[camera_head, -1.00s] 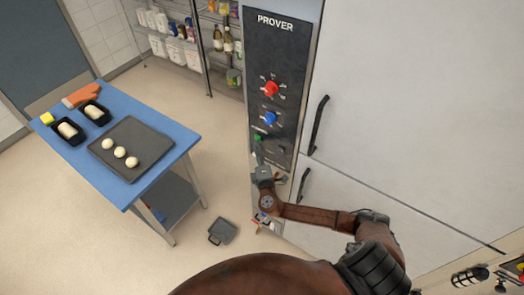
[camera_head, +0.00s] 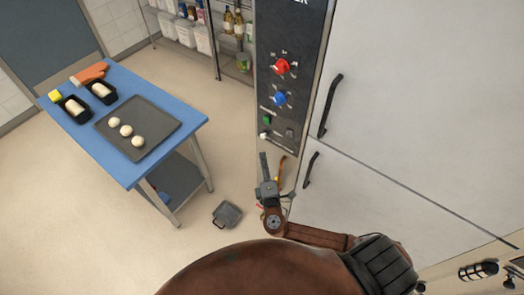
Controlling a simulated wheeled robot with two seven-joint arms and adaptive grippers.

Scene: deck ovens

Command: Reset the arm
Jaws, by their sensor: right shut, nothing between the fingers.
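My right arm comes in from the lower right. Its gripper (camera_head: 263,160) points up in the picture, just below and beside the prover's dark control panel (camera_head: 286,90). The gripper is shut and holds nothing. It looks apart from the panel's buttons. The panel carries a red knob (camera_head: 281,66), a blue knob (camera_head: 279,98) and a green button (camera_head: 267,119). My left gripper is not in view.
White prover doors (camera_head: 410,110) with dark handles fill the right. A blue table (camera_head: 130,178) at left bears a tray (camera_head: 160,116) with three dough balls and two loaf tins. A grey case-like object (camera_head: 227,214) lies on the floor. A wire shelf (camera_head: 215,48) stands behind.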

